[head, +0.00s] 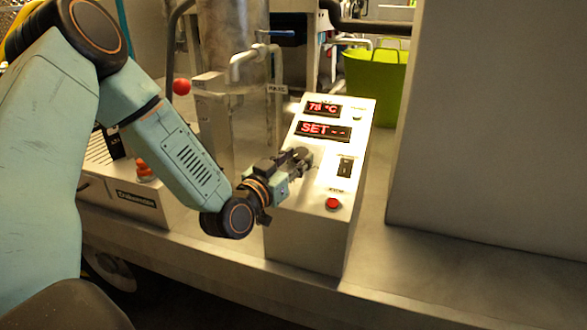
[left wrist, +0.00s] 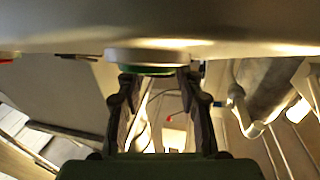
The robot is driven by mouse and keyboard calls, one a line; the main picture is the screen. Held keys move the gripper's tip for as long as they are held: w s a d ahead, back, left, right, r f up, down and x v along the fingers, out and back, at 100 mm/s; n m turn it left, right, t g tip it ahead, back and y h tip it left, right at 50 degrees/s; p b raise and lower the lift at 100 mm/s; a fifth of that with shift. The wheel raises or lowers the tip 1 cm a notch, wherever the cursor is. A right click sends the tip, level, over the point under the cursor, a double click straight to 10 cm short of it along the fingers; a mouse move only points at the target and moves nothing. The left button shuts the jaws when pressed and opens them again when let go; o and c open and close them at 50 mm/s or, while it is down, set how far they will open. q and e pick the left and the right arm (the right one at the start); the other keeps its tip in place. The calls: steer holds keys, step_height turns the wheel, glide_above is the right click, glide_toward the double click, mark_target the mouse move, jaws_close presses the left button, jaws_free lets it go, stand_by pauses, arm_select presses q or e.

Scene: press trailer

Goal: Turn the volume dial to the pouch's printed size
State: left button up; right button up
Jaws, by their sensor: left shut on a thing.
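The white control box (head: 315,230) stands on the metal bench with its sloped panel facing up. My left gripper (head: 303,158) is at the left part of this panel, just below the SET display (head: 323,130), which reads "SET --". In the left wrist view my left gripper (left wrist: 152,82) is shut on a round, pale dial with a dark green lower band, the volume dial (left wrist: 145,58). In the head view the gripper hides the dial, and its markings cannot be read. No pouch shows. My right gripper is out of view.
The upper display (head: 322,108) reads about 78 °C. A black switch (head: 345,167) and a red button (head: 333,203) sit on the panel right of my gripper. A steel tank with a tap (head: 245,62) stands behind. A green tub (head: 376,82) is at the back.

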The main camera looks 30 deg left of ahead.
arm_select(q)
steer(key=n+y, duration=0.1)
steer(key=n+y+b, duration=0.1)
steer(key=y+b, duration=0.1)
steer(key=shift+d+f+n, duration=0.25)
steer(key=shift+d+n, duration=0.15)
steer(key=shift+d+r+n+g+y+b, duration=0.1)
steer(key=shift+n+g+y+b, duration=0.2)
steer(key=shift+n+y+b, duration=0.45)
steer(key=shift+d+n+y, duration=0.1)
steer(key=shift+n+y, duration=0.65)
steer(key=shift+w+r+n+g+y, duration=0.1)
steer(key=shift+n+g+y, duration=0.6)
steer(key=shift+n+y, duration=0.5)
steer(key=o, duration=1.2)
steer(key=shift+c, duration=0.2)
